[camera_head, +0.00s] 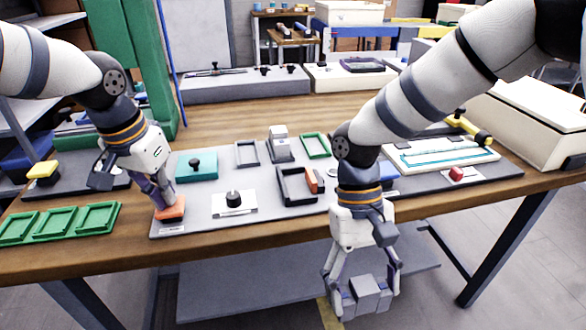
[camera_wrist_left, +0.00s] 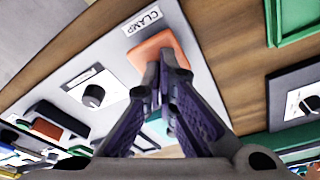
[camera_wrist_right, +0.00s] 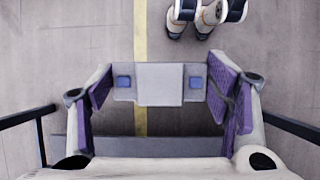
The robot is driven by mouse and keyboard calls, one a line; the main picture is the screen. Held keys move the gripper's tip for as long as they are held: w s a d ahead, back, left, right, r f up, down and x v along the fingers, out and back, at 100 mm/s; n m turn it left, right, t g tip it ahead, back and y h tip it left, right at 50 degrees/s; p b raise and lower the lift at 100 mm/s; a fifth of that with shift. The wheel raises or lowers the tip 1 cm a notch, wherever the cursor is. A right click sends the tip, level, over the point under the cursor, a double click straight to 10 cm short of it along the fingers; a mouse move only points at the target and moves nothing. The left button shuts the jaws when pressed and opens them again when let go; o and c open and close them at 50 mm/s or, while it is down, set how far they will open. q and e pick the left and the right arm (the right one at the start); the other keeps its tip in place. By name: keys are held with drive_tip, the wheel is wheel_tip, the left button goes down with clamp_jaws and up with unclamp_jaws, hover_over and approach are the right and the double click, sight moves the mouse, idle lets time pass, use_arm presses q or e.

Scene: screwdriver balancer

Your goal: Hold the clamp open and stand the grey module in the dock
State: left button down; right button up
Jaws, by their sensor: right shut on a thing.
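My right gripper (camera_head: 361,300) is shut on the grey module (camera_head: 366,292) and holds it in front of the table's front edge, over the floor. In the right wrist view the module (camera_wrist_right: 172,84) spans between the purple pads, with a pale middle and two blue squares. My left gripper (camera_head: 164,198) is shut, its fingertips down at the orange pad (camera_head: 171,210) labelled CLAMP. In the left wrist view the tips (camera_wrist_left: 163,66) meet over the pad (camera_wrist_left: 150,47); contact is hard to tell. The dark dock (camera_head: 293,200) has an orange clamp bar (camera_head: 312,181) at its right side.
A black knob on a white plate (camera_head: 234,201) and a teal block (camera_head: 196,166) stand left of the dock. Behind it are a grey block (camera_head: 280,146) and a green frame (camera_head: 316,145). Green trays (camera_head: 58,222) lie at left. A red button (camera_head: 456,174) stands at right.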

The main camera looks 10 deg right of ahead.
use_arm(q)
drive_tip(key=shift+f, duration=0.15)
use_arm(e)
drive_tip(key=w+a+r+m+y, duration=0.1)
drive_tip(key=w+a+r+m, duration=0.15)
drive_tip(key=a+r, duration=0.4)
drive_tip(key=w+d+r+m+t+y, duration=0.1)
drive_tip(key=w+d+m, duration=0.1)
drive_tip(key=w, duration=0.3)
drive_tip(key=w+d+r+m+t+y, duration=0.1)
drive_tip(key=w+d+r+m, duration=0.1)
drive_tip(key=w+d+m, duration=0.1)
drive_tip(key=w+d+r+m+t+y, duration=0.1)
drive_tip(key=w+d+r+m, duration=0.1)
drive_tip(key=w+m, duration=0.3)
drive_tip(key=shift+w+d+r, duration=0.15)
drive_tip(key=shift+w+d, duration=0.2)
drive_tip(key=shift+w, duration=0.2)
drive_tip(key=shift+w+d+r, duration=0.1)
drive_tip(key=shift+w+d, duration=0.2)
drive_tip(key=shift+w, duration=0.2)
drive_tip(key=shift+w+a+f+m+t+y, duration=0.1)
drive_tip(key=shift+w+a+f+m+t, duration=0.25)
drive_tip(key=shift+w+a+m, duration=0.7)
drive_tip(key=shift+w+a+f+m+t+y, duration=0.15)
drive_tip(key=shift+w+a+m+t, duration=0.5)
drive_tip(key=shift+a, duration=0.75)
drive_tip(key=shift+w+a+f+m+t+y, duration=0.1)
drive_tip(key=shift+w+a+f+m+t, duration=0.2)
drive_tip(key=shift+w+a+m, duration=0.85)
